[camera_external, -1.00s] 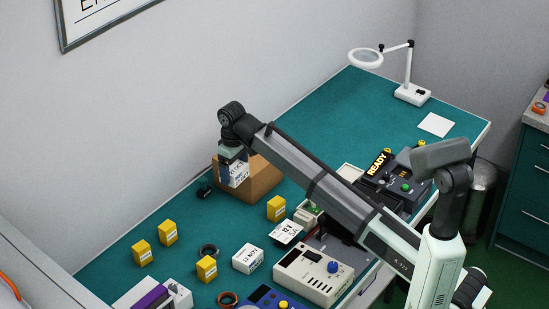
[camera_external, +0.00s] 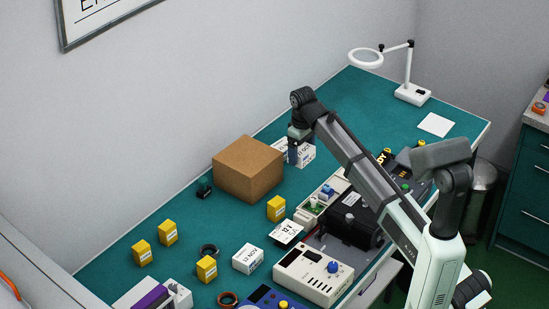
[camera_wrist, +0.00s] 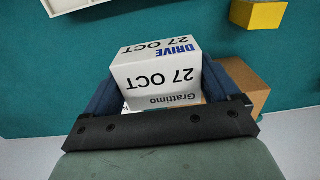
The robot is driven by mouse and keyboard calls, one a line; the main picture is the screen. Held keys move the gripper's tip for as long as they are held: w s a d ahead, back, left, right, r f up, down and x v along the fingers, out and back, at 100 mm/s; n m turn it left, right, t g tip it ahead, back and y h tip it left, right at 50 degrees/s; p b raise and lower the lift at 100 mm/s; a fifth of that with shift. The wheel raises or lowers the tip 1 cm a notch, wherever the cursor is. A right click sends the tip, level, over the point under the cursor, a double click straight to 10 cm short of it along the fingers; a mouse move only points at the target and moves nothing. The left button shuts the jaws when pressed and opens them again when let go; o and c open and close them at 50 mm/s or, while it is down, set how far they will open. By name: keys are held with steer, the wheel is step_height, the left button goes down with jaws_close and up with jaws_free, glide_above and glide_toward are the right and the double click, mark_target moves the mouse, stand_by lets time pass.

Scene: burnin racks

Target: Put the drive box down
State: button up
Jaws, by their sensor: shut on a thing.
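The drive box (camera_wrist: 158,67) is white, with "DRIVE" in blue and "27 OCT" and "Grattimo" printed on it. My gripper (camera_wrist: 160,82) is shut on it, with one dark blue finger on each side. In the external view, my gripper (camera_external: 299,138) points down at the back of the bench, and the drive box (camera_external: 306,154) shows partly behind it. It is right of the cardboard box. I cannot tell whether the drive box's underside touches the bench.
The brown cardboard box (camera_external: 247,170) stands close by on the left; it also shows in the wrist view (camera_wrist: 248,84). Yellow boxes (camera_external: 277,208), a white box (camera_external: 248,259) and a parts tray (camera_external: 322,200) stand nearer the front. The green bench (camera_external: 375,110) is clear toward the lamp (camera_external: 412,94).

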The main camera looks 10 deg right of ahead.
mark_target(300, 189)
steer(key=shift+f, duration=6.15)
steer(key=shift+f, duration=0.15)
steer(key=o, duration=0.8)
steer(key=shift+o, duration=0.2)
step_height(300, 189, up, 12)
steer(key=shift+r, duration=0.2)
